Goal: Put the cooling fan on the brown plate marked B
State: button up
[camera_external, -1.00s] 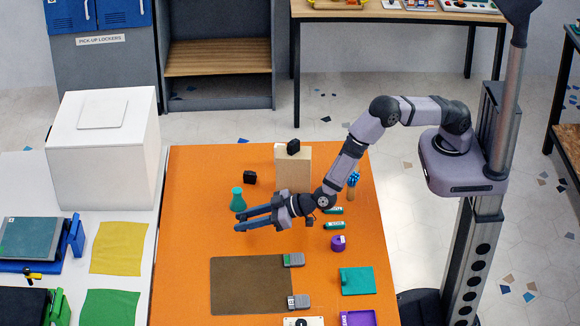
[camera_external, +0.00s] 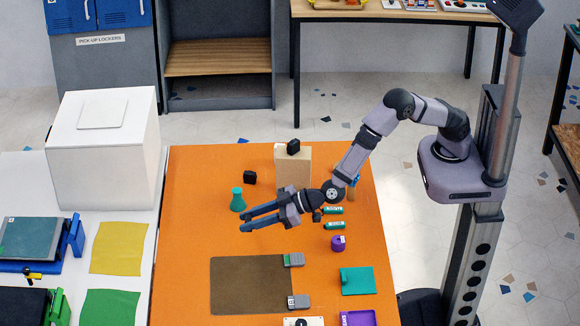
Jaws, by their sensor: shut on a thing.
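My gripper (camera_external: 243,222) reaches left over the orange table, in front of the teal flask. Its two long blue fingers point left. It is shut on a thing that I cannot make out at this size. The brown plate (camera_external: 245,288) lies flat in front of the gripper, with no object on its middle. No letter B is readable on it. I cannot identify the cooling fan for sure. One small black object (camera_external: 249,177) is on the table behind the flask, and another (camera_external: 293,146) is on top of a tan block.
The teal flask (camera_external: 237,202) stands close behind my fingertips. The tan block (camera_external: 300,168) stands at the back. Two grey tabs (camera_external: 294,260) (camera_external: 298,302) are at the plate's right edge. Green cylinders (camera_external: 334,226), a purple item (camera_external: 338,243) and a teal square (camera_external: 357,281) lie to the right.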

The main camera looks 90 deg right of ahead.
jog(key=s+a+n+y+b, duration=0.1)
jog(key=s+a+y+b, duration=0.1)
jog(key=a, duration=0.9)
jog(key=s+b, duration=0.1)
jog(key=s, duration=0.1)
jog(key=shift+s+r+n, duration=0.2)
jog(key=shift+s+n, duration=0.1)
jog(key=shift+n, duration=0.1)
jog(key=s+a, duration=0.1)
jog(key=a, duration=0.1)
jog(key=s+a+r+b, duration=0.1)
jog(key=s+a, duration=0.1)
jog(key=shift+s+a+r, duration=0.1)
jog(key=shift+s+a, duration=0.05)
jog(key=m+h, duration=0.2)
send_over(281, 276)
jog(key=shift+f, duration=5.2)
jog(key=shift+f, duration=0.15)
jog(key=o, duration=1)
